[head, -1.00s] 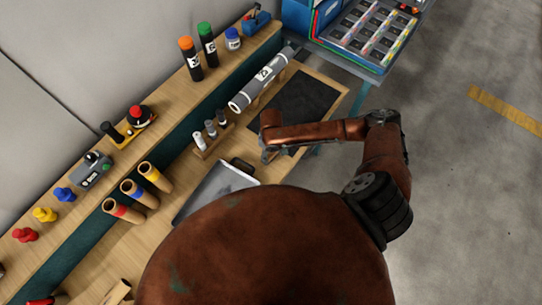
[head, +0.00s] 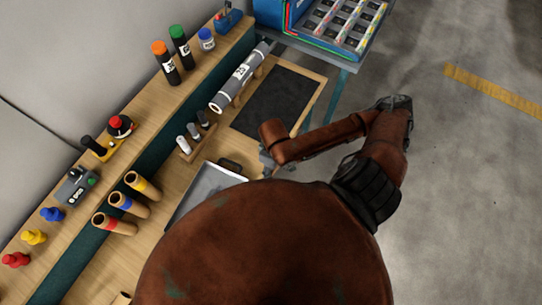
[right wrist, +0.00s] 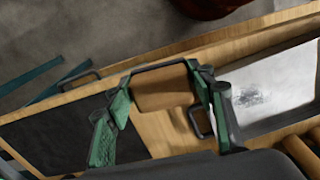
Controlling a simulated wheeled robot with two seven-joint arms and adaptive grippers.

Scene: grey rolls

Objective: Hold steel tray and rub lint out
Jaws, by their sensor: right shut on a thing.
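The steel tray (head: 203,183) lies on the bench, its near part hidden behind my own body. In the right wrist view the tray (right wrist: 290,85) is at the right, with a dark grey smudge of lint (right wrist: 249,97) on its pale surface. My right gripper (head: 268,162) is beside the tray's dark-handled end in the head view. In the right wrist view my right gripper (right wrist: 160,100) has its green fingers on either side of a plain brown block (right wrist: 163,87) and is shut on it. The block is apart from the smudge. My left gripper is not in view.
A black mat (head: 279,100) lies beyond the tray. A grey roll (head: 240,77), small bottles in a wooden rack (head: 196,133) and several brown tubes (head: 122,203) line the bench's back side. Bottles and knobs stand on the raised shelf (head: 141,101). Open floor lies right.

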